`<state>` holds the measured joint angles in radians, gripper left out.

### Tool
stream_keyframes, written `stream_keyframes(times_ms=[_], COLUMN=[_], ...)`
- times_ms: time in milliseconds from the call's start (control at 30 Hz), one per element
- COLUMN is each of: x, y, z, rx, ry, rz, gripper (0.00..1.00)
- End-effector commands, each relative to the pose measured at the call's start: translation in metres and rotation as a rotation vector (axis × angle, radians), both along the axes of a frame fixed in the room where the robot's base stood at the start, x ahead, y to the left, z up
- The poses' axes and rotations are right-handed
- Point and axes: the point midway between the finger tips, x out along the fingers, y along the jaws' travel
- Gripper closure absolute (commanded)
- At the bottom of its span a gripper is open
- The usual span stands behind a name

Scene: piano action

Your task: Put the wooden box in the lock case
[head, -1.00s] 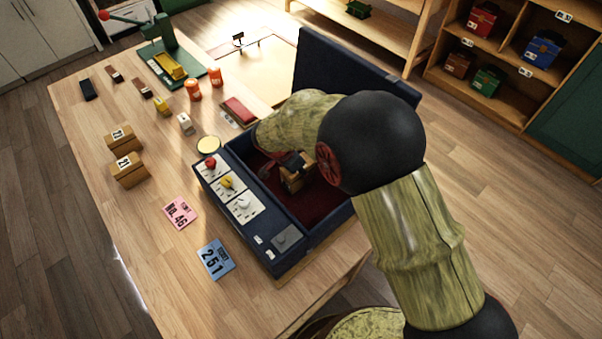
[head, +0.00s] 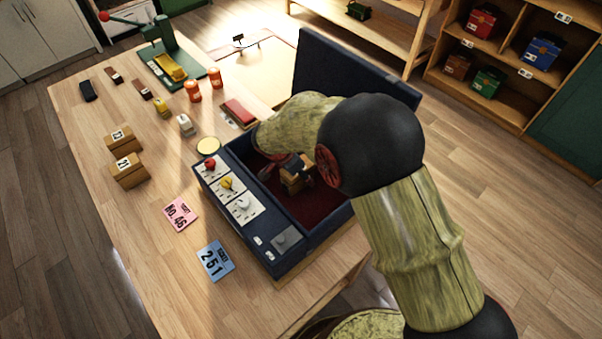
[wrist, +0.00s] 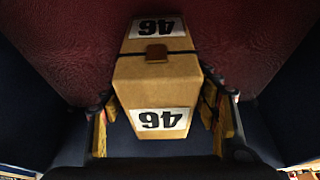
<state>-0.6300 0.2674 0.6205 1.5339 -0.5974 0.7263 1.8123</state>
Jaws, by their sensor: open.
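The wooden box (head: 295,181), tan with a dark band, sits inside the lock case (head: 262,222), a dark blue case with its lid raised and a dark red lining. In the wrist view the box (wrist: 155,88) carries two white labels reading 46. My gripper (wrist: 166,135) is open, with a finger on each side of the box and a gap showing on the left side. In the head view my gripper (head: 287,168) is inside the case and partly hidden by my arm.
Two small boxes (head: 126,170) labelled 21 and 22 stand on the table at left. A pink card (head: 179,213) and a blue card (head: 214,260) lie by the case. The case's front panel has red, yellow and white knobs (head: 226,184). Shelves with boxes (head: 488,82) stand behind.

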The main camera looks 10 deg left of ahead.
Motion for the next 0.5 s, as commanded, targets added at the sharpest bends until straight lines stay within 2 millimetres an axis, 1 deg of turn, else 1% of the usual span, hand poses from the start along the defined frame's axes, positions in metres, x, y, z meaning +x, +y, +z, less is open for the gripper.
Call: stream_keyframes(times_ms=[167,267,500], x=[0.000,-0.003,-0.018], y=[0.000,0.005,0.017], z=[0.004,0.017,0.064], rx=[0.000,0.001,0.003], ry=[0.000,-0.003,-0.002], rz=[0.000,0.001,0.002], gripper=[0.40,0.40,0.40])
